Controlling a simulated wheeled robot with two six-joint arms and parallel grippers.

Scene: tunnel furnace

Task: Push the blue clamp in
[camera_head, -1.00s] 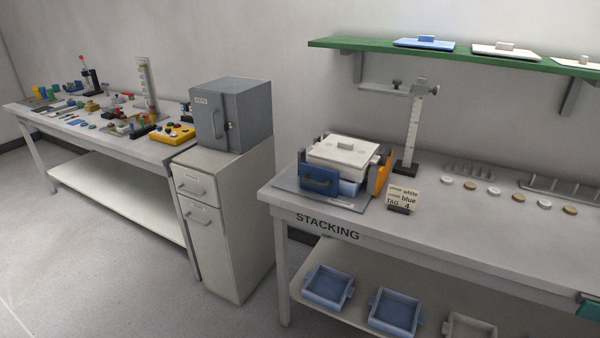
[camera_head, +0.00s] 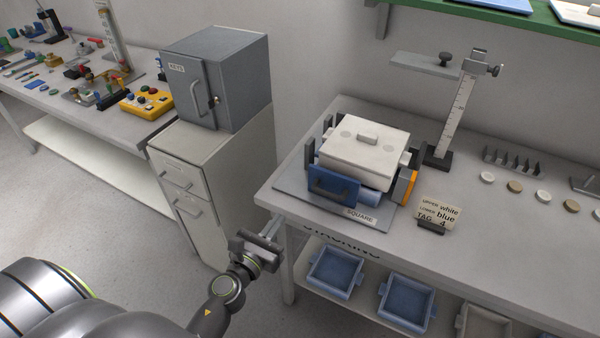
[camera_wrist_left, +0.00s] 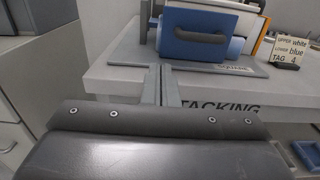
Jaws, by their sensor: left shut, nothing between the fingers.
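The blue clamp (camera_head: 334,187) is an upright blue plate with a dark handle at the front of the stacking fixture. It also shows in the left wrist view (camera_wrist_left: 200,36), beyond my fingers. Behind it a white lidded tray (camera_head: 364,154) sits on top of a blue tray, of which only a part shows. An orange clamp (camera_head: 407,186) stands at the right side of the fixture. My left gripper (camera_head: 271,226) is shut and empty, in front of the table's left front corner, apart from the clamp. My right gripper is not in view.
The fixture's grey base plate (camera_head: 291,193) lies near the corner of the table (camera_head: 492,262). A tag card (camera_head: 438,213) and a height gauge (camera_head: 462,110) stand to the right. A grey cabinet (camera_head: 232,75) stands to the left. Blue trays (camera_head: 336,271) lie on the lower shelf.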

